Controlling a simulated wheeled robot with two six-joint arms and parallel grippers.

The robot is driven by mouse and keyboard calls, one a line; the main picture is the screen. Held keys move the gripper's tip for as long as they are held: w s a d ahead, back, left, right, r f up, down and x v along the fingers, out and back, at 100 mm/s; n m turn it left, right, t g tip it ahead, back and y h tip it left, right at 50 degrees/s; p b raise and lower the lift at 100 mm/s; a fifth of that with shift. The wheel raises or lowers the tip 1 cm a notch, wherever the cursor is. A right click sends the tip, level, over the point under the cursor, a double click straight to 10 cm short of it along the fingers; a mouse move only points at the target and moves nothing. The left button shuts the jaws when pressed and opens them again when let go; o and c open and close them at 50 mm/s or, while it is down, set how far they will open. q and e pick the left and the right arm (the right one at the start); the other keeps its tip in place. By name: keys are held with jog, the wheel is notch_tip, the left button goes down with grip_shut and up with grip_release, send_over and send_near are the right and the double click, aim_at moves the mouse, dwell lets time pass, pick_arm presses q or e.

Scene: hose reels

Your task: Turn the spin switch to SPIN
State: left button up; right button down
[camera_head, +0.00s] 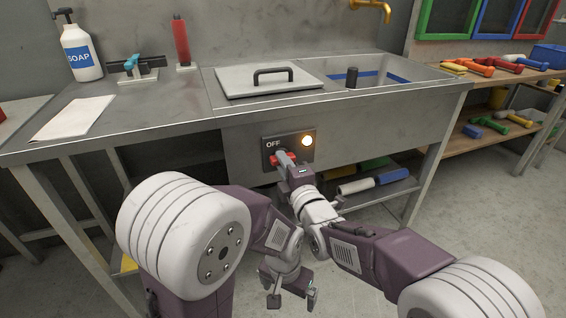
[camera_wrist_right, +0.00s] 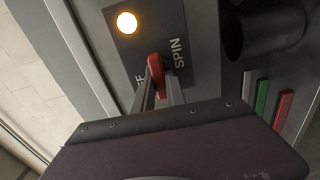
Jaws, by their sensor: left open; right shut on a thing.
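The spin switch has a red handle (camera_head: 290,159) on a dark panel (camera_head: 294,139) on the sink unit's front. The word OFF and a glowing lamp (camera_head: 307,141) show on the panel. In the right wrist view the red handle (camera_wrist_right: 154,66) stands between the word SPIN (camera_wrist_right: 178,52) and the partly covered word OFF; its exact setting is hard to tell. My right gripper (camera_head: 283,160) is shut on the handle, and its fingers also show in the wrist view (camera_wrist_right: 160,88). My left gripper (camera_head: 292,299) is open and empty, low in front of the unit.
The steel counter (camera_head: 140,115) carries a soap bottle (camera_head: 79,52), a white cloth (camera_head: 73,118) and a lid with a black handle (camera_head: 270,79). A basin (camera_head: 375,76) is at the right. A shelf with rolled items (camera_head: 357,186) is below. A tool bench (camera_head: 500,82) stands further right.

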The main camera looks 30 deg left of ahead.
jog(key=shift+f+n, duration=0.1)
jog(key=shift+n, duration=0.2)
jog(key=c, duration=1.4)
grip_release()
jog(key=shift+o, duration=0.2)
jog(key=b+v, duration=0.3)
jog(key=v, duration=0.6)
